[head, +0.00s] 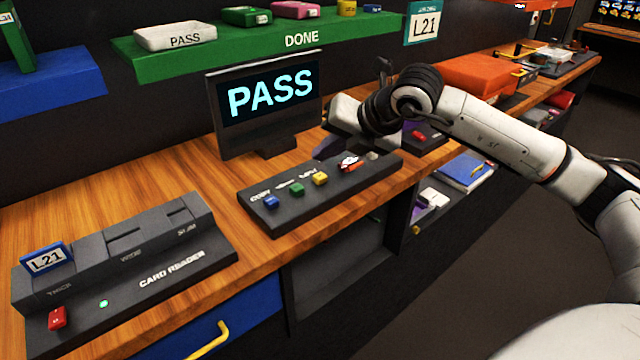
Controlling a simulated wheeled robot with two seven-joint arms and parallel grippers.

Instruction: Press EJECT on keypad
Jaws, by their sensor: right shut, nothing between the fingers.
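The dark keypad (330,201) lies on the wooden bench in front of the monitor. It has a row of buttons: a blue button (271,202), a green button (296,189), a yellow button (320,179) and a red button (348,163) at the right end. The labels above them are too small to read surely, and I cannot make out EJECT. My right gripper (352,148) is shut and empty, pointing down over the keypad's right end, close to the red button. I cannot tell whether it touches it. My left gripper is out of view.
The monitor (240,136) reads PASS. A card reader (180,266) at left holds a blue L21 card (45,259) and has a red button (57,318) and a lit green light. A green DONE shelf (240,41) hangs above. An orange box (474,76) stands farther right.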

